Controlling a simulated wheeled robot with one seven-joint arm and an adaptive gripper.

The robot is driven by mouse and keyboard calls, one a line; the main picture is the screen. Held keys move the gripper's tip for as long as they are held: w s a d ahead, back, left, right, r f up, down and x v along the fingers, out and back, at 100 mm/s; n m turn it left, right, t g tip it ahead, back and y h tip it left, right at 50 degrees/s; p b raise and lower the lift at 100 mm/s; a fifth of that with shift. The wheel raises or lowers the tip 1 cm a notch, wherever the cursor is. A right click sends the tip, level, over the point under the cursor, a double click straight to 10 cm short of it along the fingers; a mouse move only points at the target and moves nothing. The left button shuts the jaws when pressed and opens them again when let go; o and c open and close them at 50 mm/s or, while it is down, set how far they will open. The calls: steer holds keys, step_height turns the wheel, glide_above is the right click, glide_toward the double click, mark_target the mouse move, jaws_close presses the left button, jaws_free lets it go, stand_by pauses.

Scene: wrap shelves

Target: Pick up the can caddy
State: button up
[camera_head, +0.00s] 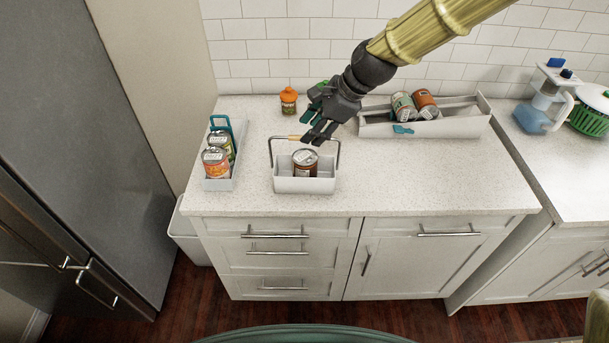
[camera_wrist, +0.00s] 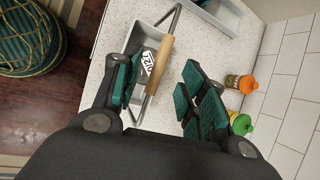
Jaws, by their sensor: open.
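A white can caddy (camera_head: 287,184) with a metal bail and wooden handle stands near the counter's front edge, with one brown-labelled can (camera_head: 305,163) in it. My gripper (camera_head: 314,131) is open just above the caddy's handle, at its right part in the head view. In the wrist view the wooden handle (camera_wrist: 159,66) runs between the open fingers of my gripper (camera_wrist: 160,92), nearer the left finger. The left finger hides part of the caddy's bin (camera_wrist: 136,38) there. I cannot tell whether a finger touches the handle.
A long white bin (camera_head: 455,126) with cans stands at the back right. An orange-lidded jar (camera_head: 288,100) and a green-lidded one (camera_wrist: 241,125) stand behind. The front right counter is clear.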

steer(key=shift+p+x, duration=1.1)
steer(key=shift+x, duration=1.35)
jaws_close()
